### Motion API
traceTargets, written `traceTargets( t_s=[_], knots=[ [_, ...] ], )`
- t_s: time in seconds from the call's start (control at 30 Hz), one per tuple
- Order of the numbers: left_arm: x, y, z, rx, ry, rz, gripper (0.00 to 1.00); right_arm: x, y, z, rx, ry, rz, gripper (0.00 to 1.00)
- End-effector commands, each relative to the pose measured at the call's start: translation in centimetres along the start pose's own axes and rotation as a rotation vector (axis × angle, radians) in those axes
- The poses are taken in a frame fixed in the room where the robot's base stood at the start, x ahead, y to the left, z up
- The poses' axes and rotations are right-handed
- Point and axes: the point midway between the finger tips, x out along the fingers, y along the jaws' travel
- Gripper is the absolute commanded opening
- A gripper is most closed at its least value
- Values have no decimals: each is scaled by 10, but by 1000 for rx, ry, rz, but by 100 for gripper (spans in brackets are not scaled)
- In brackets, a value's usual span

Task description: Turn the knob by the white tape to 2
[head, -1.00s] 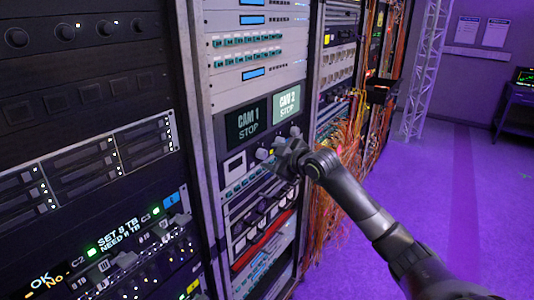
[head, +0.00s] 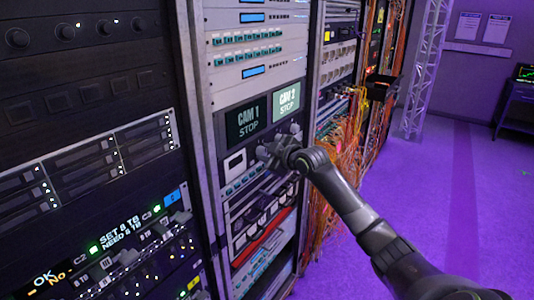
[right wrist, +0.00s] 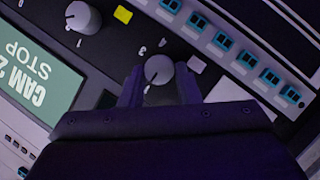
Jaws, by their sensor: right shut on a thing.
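The grey knob (right wrist: 158,69) beside the white tape (right wrist: 196,64) shows in the right wrist view, between my right gripper's fingers. My right gripper (right wrist: 160,88) is shut on this knob, one finger on each side. Small digits are printed around it, a 3 above it and others partly hidden; I cannot tell surely which one its mark points to. In the head view my right gripper (head: 268,154) is at the panel under the two screens and hides the knob. My left gripper is not in view.
A second knob (right wrist: 82,17) with yellow tape (right wrist: 122,14) sits to the upper left in the right wrist view. The CAM 1 screen (head: 247,122) and the lit CAM 2 screen (head: 286,102) are above. Orange cables (head: 345,135) hang to the right; open purple floor (head: 430,190) lies beyond.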

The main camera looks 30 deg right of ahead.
Motion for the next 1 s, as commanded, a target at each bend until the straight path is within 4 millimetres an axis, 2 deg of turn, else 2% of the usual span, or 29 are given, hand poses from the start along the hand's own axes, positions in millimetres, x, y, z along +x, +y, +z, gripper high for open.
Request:
traceTargets(
  t_s=[0.43,0.7,1.0],
  knots=[
    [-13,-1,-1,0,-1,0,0,-1,3,-2,95,-8,-45,7],
    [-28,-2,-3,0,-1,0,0,0,6,-1,291,-21,-135,7],
    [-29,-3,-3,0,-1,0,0,1,8,2,528,-33,-245,7]
  ],
)
